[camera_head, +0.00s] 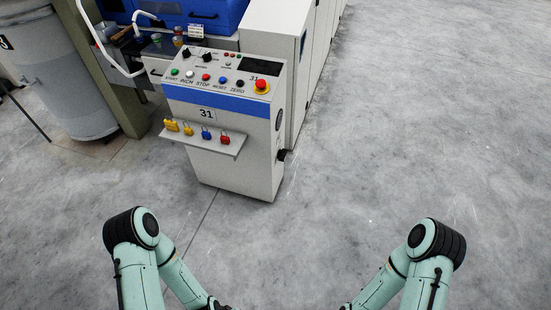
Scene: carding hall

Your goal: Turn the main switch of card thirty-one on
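The control console of card thirty-one (232,170) stands ahead, a pale cabinet with a blue band and a "31" label on its front. A black knob (283,155) sticks out low on its right side and looks like the main switch. It is seen edge-on, so its position cannot be read. My two arms come in at the bottom, well short of the console. Their forearms run down towards the bottom edge, and neither gripper's fingers show.
The sloped top has coloured buttons, a dark display (259,66) and a red emergency stop (262,86). A grey can (66,80) stands left. The floor in front and to the right is clear.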

